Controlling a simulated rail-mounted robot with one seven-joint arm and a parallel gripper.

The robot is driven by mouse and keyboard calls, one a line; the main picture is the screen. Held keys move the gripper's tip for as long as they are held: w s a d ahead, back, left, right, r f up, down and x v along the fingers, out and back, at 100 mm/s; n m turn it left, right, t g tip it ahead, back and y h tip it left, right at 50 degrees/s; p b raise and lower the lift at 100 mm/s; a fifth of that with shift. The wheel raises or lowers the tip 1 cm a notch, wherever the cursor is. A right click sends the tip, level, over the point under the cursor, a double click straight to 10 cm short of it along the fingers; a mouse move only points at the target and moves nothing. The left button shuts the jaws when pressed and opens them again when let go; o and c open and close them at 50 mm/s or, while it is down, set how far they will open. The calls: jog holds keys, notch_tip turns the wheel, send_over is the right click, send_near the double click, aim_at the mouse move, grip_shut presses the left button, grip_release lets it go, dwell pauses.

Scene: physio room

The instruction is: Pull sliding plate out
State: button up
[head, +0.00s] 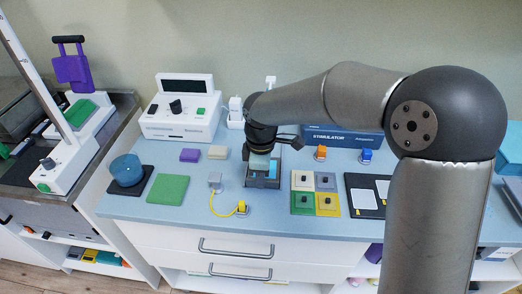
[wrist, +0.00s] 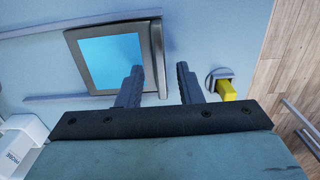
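The sliding plate (wrist: 75,45) is a dark-framed square with a bright blue face, lying between two thin grey rails in the wrist view. A raised grey bar (wrist: 157,50) runs along its right edge. My gripper (wrist: 159,70) is open, with its two dark fingers apart on either side of the lower end of that bar. I cannot tell whether either finger touches it. In the head view my gripper (head: 261,165) points down over the plate (head: 263,183) on the blue counter and hides much of it.
A yellow plug (wrist: 228,88) sits just right of the fingers in the wrist view. Four coloured switch tiles (head: 315,193) lie right of the plate. A grey block (head: 215,180) on the left has a yellow cable. The counter's front edge (head: 200,225) is bare.

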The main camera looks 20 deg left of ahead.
notch_tip(320, 180, up, 16)
jog(key=shift+r, duration=0.15)
dwell(0.5)
jog(key=s+d+f+m, duration=0.25)
jog(key=d+m, duration=0.25)
jog(key=d, duration=0.4)
jog(key=s+d+f+m, duration=0.2)
jog(key=s+d+m, duration=0.25)
jog(key=d, duration=0.45)
jog(key=s+d+f+m, duration=0.7)
jog(key=s+d+m, duration=0.3)
jog(key=shift+s+d, duration=0.3)
jog(key=shift+s, duration=0.05)
